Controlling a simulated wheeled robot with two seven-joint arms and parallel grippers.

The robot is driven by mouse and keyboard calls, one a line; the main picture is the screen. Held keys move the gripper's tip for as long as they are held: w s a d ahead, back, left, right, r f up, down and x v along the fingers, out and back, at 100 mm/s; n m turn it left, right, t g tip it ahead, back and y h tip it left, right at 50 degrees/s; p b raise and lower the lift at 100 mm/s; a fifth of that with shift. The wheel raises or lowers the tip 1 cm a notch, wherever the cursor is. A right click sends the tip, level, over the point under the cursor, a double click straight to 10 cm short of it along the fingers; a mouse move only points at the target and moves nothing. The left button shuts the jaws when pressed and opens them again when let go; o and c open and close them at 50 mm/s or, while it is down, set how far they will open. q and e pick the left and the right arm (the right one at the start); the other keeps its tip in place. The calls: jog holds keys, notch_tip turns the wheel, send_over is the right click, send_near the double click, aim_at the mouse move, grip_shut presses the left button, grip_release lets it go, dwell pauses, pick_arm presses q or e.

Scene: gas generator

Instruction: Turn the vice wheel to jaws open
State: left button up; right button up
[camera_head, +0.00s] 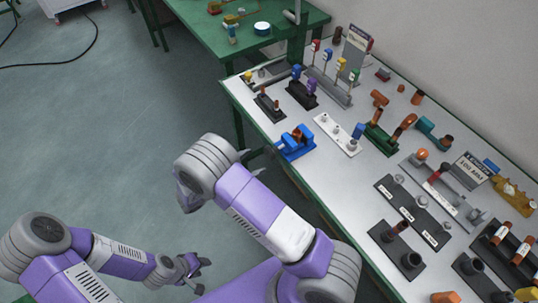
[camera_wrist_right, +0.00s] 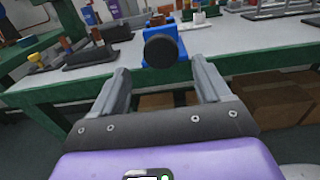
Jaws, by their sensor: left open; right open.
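The blue vice (camera_head: 296,143) stands at the near edge of the white-topped table, and it also shows in the right wrist view (camera_wrist_right: 157,33). Its round dark wheel (camera_wrist_right: 160,48) faces the right wrist camera and juts out past the table edge. My right gripper (camera_head: 250,161) is open and empty. In the wrist view its two fingers (camera_wrist_right: 160,82) are spread to either side and below the wheel, apart from it. I cannot tell the remaining distance to the wheel. My left gripper (camera_head: 196,268) is open and empty, low over the floor and far from the vice.
The table (camera_head: 322,165) holds several fixtures, including a white block (camera_head: 337,134) right of the vice and a black stand (camera_head: 269,107) behind it. Cardboard boxes (camera_wrist_right: 270,98) sit beneath the table.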

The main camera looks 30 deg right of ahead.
aim_at(267, 155)
jog(key=d, duration=0.4)
jog(key=d+b, duration=0.1)
jog(key=d, duration=0.2)
jog(key=shift+w, duration=0.25)
